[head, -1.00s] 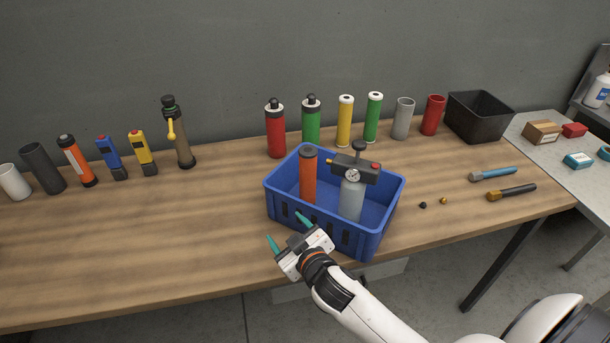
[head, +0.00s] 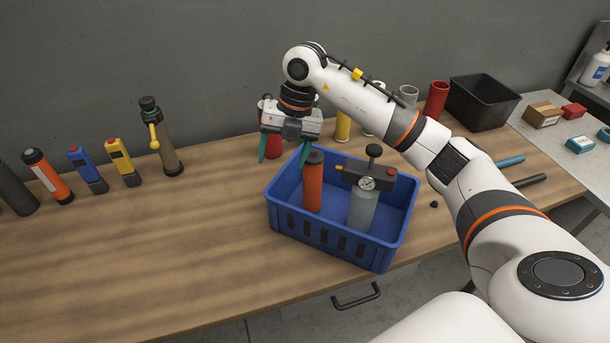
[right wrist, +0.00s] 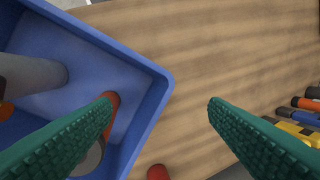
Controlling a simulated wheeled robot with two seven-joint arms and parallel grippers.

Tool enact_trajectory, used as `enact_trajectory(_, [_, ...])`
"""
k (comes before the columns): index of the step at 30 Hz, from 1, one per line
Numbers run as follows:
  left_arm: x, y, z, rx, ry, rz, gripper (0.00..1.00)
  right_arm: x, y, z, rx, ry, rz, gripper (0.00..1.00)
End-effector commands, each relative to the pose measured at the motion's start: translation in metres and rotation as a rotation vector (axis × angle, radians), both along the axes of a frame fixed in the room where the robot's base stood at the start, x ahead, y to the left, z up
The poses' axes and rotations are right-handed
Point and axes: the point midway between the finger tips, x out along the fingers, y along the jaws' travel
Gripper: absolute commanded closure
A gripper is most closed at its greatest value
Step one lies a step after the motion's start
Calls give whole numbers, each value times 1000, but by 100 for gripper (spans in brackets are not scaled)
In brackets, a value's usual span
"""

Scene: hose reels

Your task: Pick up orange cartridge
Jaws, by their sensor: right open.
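The orange cartridge (head: 313,187), a cylinder with a dark cap, stands upright in the left part of the blue crate (head: 342,246). My right gripper (head: 284,156) is open and empty, pointing down above the crate's back left corner, beside and higher than the cartridge. In the right wrist view one teal finger partly hides the orange cartridge (right wrist: 113,101), and bare table lies between the fingers. My left gripper is not in view.
A grey pump with a gauge (head: 363,205) stands in the crate right of the cartridge. A red cylinder (head: 273,146) stands behind my right gripper. A yellow cylinder (head: 343,127) stands at the back.

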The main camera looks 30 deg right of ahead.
Motion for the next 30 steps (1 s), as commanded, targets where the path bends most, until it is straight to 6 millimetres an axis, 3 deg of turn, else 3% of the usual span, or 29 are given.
enact_trajectory(1, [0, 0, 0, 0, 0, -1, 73, 0, -22, 9, -83, 16, -46, 31])
enact_trajectory(3, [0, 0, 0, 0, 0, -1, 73, -1, -44, 17, -169, 39, -99, 31])
enact_trajectory(7, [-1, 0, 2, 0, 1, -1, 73, -5, -64, 21, -249, 65, -152, 31])
enact_trajectory(16, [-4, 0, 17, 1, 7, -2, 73, -7, -67, -26, -258, 73, -157, 31])
enact_trajectory(25, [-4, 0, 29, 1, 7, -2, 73, -8, -69, -51, -256, 71, -155, 31])
enact_trajectory(30, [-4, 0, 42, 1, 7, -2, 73, -10, -73, -77, -254, 71, -154, 31])
